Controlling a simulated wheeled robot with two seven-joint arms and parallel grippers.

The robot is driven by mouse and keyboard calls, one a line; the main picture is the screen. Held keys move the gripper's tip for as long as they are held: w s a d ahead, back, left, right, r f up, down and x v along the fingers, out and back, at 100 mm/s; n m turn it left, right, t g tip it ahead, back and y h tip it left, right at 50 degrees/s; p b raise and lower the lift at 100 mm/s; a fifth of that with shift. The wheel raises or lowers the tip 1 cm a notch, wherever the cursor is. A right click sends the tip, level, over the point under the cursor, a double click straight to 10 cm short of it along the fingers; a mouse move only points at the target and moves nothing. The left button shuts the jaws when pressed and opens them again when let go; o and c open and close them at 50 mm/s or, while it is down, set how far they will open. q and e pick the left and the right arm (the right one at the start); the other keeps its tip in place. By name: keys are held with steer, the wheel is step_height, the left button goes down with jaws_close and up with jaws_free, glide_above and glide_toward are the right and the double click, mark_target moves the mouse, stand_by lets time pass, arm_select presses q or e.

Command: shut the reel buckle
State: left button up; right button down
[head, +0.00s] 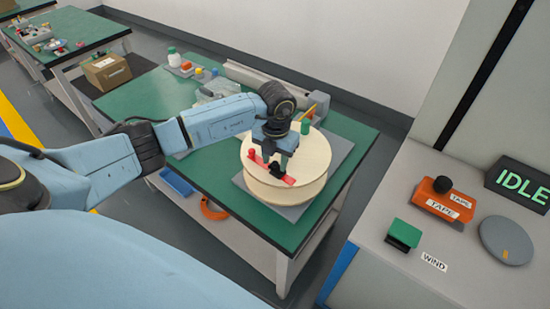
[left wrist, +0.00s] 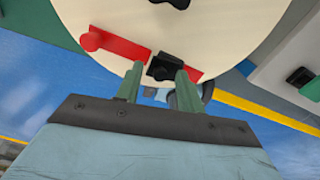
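The reel (head: 312,160) is a pale wooden spool lying flat on a grey plate on the green table. Its buckle (head: 289,180) is a red strip with a rounded end on the reel's top; it also shows in the left wrist view (left wrist: 118,46). A black block (left wrist: 164,68) sits on the strip. My left gripper (head: 270,167) points down over the buckle. In the left wrist view its green fingers (left wrist: 160,72) are apart, with the black block between or just beyond their tips. I cannot tell whether they touch it. My right gripper is out of view.
A grey machine at the right carries an IDLE display (head: 520,183), an orange tape block (head: 443,198), a green WIND button (head: 403,235) and a grey disc (head: 506,240). Bottles and small parts stand at the table's back. A cardboard box (head: 107,72) is at the left.

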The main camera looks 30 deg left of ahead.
arm_select(q)
jaws_close()
steer(key=shift+w+a+f+h+b, duration=0.1)
steer(key=shift+a+f+h+b, duration=0.3)
steer(key=shift+h+b, duration=0.4)
steer(key=shift+a+f+h+b, duration=0.1)
steer(key=shift+h+b, duration=0.3)
steer(key=shift+h, duration=0.5)
jaws_free()
steer(key=v, duration=1.3)
steer(key=shift+w+r, duration=0.2)
steer(key=shift+r, duration=0.1)
